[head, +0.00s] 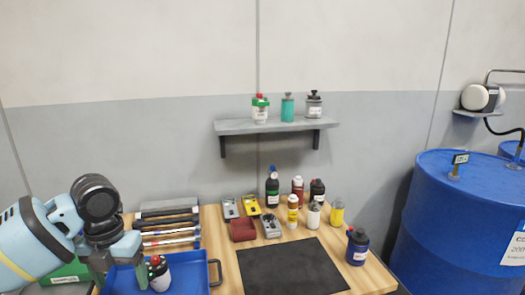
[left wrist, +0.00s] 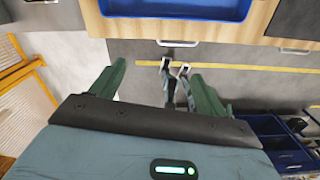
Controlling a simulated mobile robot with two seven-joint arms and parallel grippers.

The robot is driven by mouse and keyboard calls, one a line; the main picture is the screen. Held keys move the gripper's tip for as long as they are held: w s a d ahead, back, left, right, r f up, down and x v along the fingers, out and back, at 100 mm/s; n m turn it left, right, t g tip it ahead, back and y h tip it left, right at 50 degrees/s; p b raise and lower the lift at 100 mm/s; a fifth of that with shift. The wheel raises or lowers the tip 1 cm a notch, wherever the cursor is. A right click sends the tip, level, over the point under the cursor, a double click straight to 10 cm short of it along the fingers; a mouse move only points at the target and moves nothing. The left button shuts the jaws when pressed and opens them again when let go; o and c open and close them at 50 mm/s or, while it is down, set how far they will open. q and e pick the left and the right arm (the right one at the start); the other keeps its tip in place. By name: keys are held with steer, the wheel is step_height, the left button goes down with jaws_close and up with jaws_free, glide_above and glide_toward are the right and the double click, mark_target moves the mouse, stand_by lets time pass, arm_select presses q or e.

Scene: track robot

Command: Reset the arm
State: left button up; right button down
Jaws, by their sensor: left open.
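My left gripper (head: 118,274) is at the lower left of the head view, over the left part of the blue tray (head: 216,272) in the picture. It also shows in the left wrist view (left wrist: 160,88), with its two green fingers spread apart and nothing held between them. There, the tray (left wrist: 180,9) is at the top edge, beyond the fingertips. A black-and-white bottle with a red cap (head: 158,273) stands at the tray, just right of the gripper. My right gripper is not in view.
The wooden table (head: 225,257) holds a black mat (head: 290,268), several bottles and handheld devices. A dark blue bottle (head: 357,246) stands at the right. A wall shelf (head: 275,126) carries three containers. A blue drum (head: 465,220) stands right. Dark blue bins (left wrist: 280,145) show in the wrist view.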

arm_select(q)
steer(key=s+d+f+n+t+h, duration=0.1)
steer(key=s+d+f+n+h, duration=0.1)
steer(key=d+f+n, duration=0.6)
steer(key=s+d+f+n+t+h, duration=0.2)
steer(key=d+f, duration=0.3)
steer(key=f, duration=0.6)
steer(key=s+d+f+n+t+h, duration=0.2)
steer(key=s+d+f+n, duration=0.1)
steer(key=s+f+n, duration=0.5)
steer(key=s+a+f+n+t+y, duration=0.2)
steer(key=s+a+f+n, duration=0.1)
steer(key=s+n, duration=0.4)
steer(key=s+a+f+n+t+y, duration=0.1)
steer(key=s+a+f+n, duration=0.3)
steer(key=s+n, duration=0.4)
steer(key=s+y, duration=0.1)
steer(key=s, duration=0.3)
steer(key=shift+f+n+t, duration=0.25)
steer(key=shift+n+t, duration=0.05)
steer(key=shift+t, duration=0.1)
